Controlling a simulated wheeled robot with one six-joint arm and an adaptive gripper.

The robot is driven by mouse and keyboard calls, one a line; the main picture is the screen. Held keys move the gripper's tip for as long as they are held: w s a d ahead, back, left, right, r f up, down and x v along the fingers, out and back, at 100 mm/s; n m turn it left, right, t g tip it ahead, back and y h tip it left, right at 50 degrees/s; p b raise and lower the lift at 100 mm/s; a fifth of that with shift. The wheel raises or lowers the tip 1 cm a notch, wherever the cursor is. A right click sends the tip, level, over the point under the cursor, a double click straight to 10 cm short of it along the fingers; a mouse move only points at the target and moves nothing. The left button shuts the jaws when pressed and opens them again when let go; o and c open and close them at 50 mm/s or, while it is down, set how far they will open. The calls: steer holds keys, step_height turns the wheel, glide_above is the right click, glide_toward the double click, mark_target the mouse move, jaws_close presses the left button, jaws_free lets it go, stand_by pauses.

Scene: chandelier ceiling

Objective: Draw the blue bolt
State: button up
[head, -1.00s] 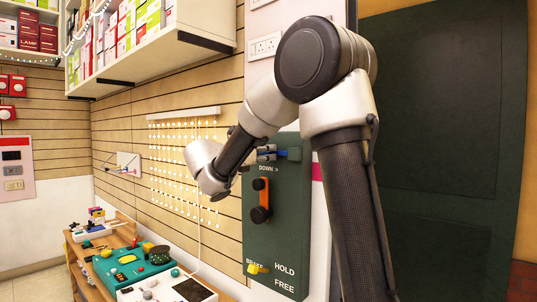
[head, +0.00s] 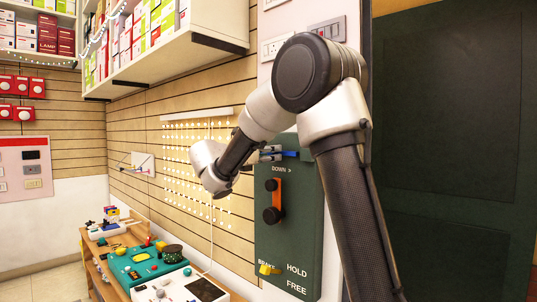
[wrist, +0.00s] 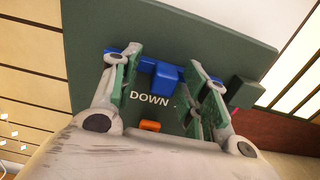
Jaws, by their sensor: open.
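The blue bolt (wrist: 165,76) lies across the upper part of a green panel (wrist: 90,25), above the word DOWN. It has a block-like knob standing out from a longer blue bar. In the wrist view my gripper (wrist: 164,62) is open, with one finger on each side of the knob. I cannot tell whether the fingers touch it. In the head view the blue bolt (head: 291,154) shows at the top of the panel (head: 300,225), partly behind my arm.
Below the bolt, the panel carries an orange lever (head: 276,195) with black knobs and a yellow knob (head: 268,269) near HOLD and FREE. A dark green door (head: 450,150) stands to the right. A bench with a teal box (head: 145,262) is at lower left.

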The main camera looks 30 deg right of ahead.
steer(key=v, duration=1.2)
